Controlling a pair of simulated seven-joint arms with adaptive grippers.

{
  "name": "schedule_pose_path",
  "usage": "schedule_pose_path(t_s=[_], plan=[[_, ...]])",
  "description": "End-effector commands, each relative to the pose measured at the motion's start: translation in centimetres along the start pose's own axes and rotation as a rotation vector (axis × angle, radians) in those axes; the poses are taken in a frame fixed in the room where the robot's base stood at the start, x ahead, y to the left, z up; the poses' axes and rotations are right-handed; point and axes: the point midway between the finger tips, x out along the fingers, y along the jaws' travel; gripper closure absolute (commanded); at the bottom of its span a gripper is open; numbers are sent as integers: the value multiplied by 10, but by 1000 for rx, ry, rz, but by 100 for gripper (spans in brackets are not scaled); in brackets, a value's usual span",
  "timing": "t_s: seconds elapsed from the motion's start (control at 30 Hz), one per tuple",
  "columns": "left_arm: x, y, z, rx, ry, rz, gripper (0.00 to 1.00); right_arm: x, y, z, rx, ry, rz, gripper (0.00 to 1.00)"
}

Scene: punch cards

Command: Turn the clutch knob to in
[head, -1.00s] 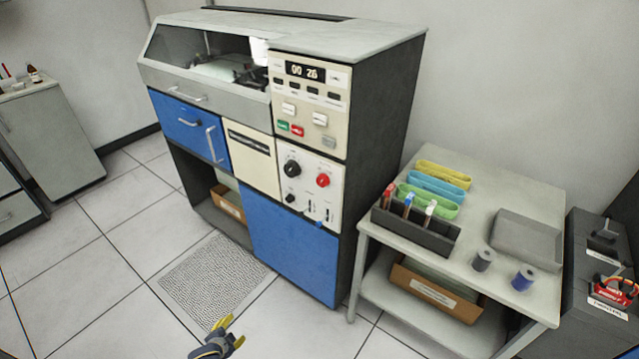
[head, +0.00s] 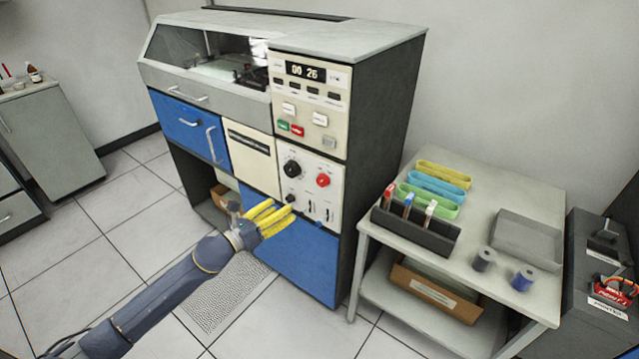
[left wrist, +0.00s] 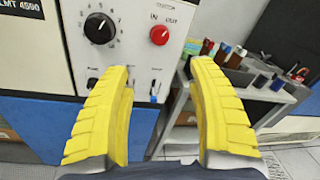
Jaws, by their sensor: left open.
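The control panel on the machine's front carries a red knob (head: 323,181) at right and a larger black knob (head: 292,169) at left. In the left wrist view the red knob (left wrist: 159,35) has the marks IN and OUT above it; its smaller heading I cannot read surely. The black knob (left wrist: 100,28) has a white pointer line and a dial around it. My left gripper (head: 281,208) has yellow fingers and is open and empty, in front of the panel's lower part, below the red knob and apart from it. My right gripper is not in view.
Below the knobs are a small black knob (head: 290,198) and small levers, one with a blue tip (left wrist: 154,98). A side table (head: 470,245) with a dark card rack (head: 415,230) and coloured trays stands right of the machine. The floor in front is clear.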

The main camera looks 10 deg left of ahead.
Motion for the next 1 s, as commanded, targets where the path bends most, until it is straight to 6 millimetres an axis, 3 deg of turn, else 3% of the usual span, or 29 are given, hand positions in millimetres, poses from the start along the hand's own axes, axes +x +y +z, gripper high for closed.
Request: schedule_pose_path(t_s=[0.27, 0.7, 1.0], plan=[[28, 0, 2, 8, -3, 0, 41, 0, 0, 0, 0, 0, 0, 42], [108, 0, 1, 2, -4, 2, 41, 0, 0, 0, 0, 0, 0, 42], [152, 1, 1, 2, -3, 2, 41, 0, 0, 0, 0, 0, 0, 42]])
